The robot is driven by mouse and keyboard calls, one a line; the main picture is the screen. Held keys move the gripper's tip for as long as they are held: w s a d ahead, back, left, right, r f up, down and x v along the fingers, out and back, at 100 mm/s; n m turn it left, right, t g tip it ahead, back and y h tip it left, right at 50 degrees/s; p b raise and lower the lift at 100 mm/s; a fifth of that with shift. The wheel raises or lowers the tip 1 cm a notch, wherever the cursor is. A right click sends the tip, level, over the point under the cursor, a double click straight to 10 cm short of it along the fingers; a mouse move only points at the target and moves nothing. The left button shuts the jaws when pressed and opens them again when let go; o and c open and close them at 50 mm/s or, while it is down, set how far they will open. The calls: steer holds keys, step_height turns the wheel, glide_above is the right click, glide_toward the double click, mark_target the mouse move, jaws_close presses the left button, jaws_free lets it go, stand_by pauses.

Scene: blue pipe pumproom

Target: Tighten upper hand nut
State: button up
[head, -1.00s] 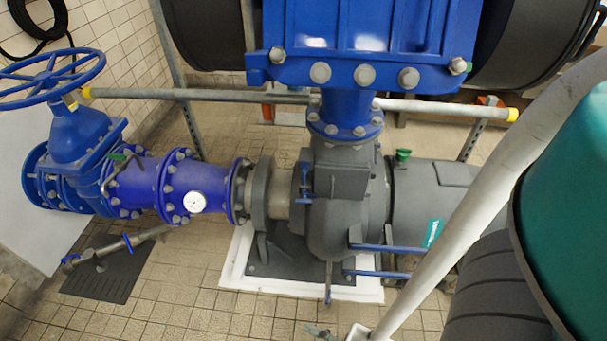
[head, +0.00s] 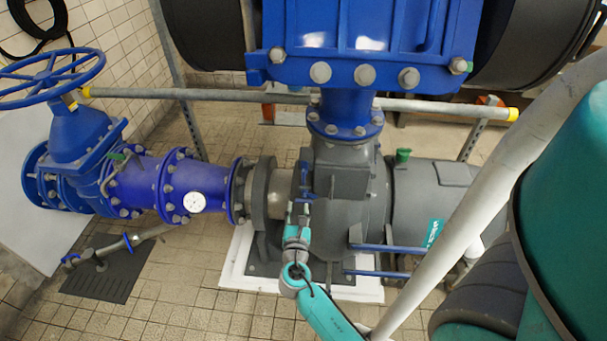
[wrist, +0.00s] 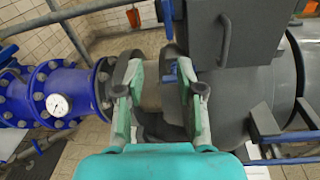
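The upper hand nut (head: 306,178) is a small blue part on the grey pump casing (head: 340,205), below the vertical blue pipe. In the wrist view a blue piece (wrist: 186,68), which seems to be this nut, shows just beyond the right fingertip and is partly hidden by it. My gripper (head: 298,212) is in front of the pump, just below the nut in the head view. In the wrist view my gripper (wrist: 160,92) has its two fingers wide apart with nothing between them. Whether the right finger touches the nut I cannot tell.
Two blue bars (head: 390,248) stick out from the pump on the right. A blue pipe with a gauge (head: 194,202) and a handwheel valve (head: 50,75) stand at left. A slanted pale pipe (head: 490,190) crosses at right. Tiled floor at lower left (head: 190,300) is open.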

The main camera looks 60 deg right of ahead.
mark_target(303, 176)
steer(key=shift+n+g+h, duration=0.3)
steer(key=shift+g+h, duration=0.2)
steer(key=shift+h, duration=0.1)
steer(key=x, duration=0.4)
steer(key=r+x, duration=0.1)
steer(key=x, duration=0.4)
steer(key=r+x, duration=0.1)
steer(key=x, duration=0.3)
steer(key=shift+d+r, duration=0.15)
steer(key=shift+d, duration=0.25)
jaws_close()
